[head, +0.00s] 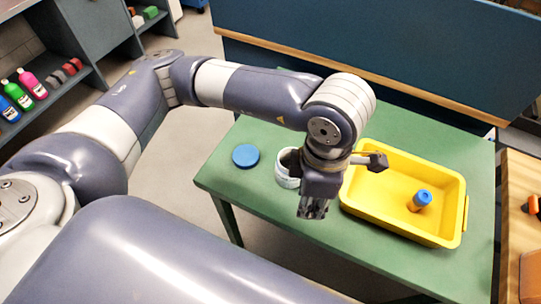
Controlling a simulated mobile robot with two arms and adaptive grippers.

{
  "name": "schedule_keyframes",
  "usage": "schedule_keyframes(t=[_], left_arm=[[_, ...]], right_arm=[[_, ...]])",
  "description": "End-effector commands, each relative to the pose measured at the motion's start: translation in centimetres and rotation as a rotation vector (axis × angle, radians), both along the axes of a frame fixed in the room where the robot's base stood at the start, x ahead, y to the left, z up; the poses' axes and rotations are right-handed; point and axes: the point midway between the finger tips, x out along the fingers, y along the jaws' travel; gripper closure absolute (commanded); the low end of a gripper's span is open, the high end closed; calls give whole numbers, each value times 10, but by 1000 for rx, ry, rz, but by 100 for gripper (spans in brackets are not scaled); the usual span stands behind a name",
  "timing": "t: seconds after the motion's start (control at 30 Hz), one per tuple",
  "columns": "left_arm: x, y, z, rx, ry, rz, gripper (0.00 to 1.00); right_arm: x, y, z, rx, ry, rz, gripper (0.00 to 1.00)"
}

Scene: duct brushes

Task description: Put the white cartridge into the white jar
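The white jar (286,181) stands on the green table, just left of my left gripper and partly hidden by it. I cannot see what is inside it. My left gripper (313,209) points down over the table, between the jar and the yellow tray. Its fingers are small and dark, and I cannot tell whether they are open or hold something. No white cartridge can be made out; the arm and gripper hide part of the table. My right gripper is not in view.
A yellow tray (449,236) on the green table (268,205) holds an orange cylinder with a blue top (420,200). A round blue disc (246,155) lies left of the jar. A blue panel (390,50) rises behind the table. A wooden surface (520,190) adjoins at right.

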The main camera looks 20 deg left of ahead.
Motion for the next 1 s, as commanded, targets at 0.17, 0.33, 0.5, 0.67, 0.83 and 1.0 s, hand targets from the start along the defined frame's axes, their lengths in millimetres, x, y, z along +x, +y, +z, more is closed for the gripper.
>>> schedule_keyframes(t=[0.17,0.33,0.5,0.67,0.83,1.0], left_arm=[[25,18,1,4,0,15,99],[64,44,-3,4,1,16,99],[101,68,-7,3,1,13,99],[123,82,-12,1,0,7,99],[131,87,-16,1,0,4,99],[130,87,-34,2,4,5,99]], right_arm=[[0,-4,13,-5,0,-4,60],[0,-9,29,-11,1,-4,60],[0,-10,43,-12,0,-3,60],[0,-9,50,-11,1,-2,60],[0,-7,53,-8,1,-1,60],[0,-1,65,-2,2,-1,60]])
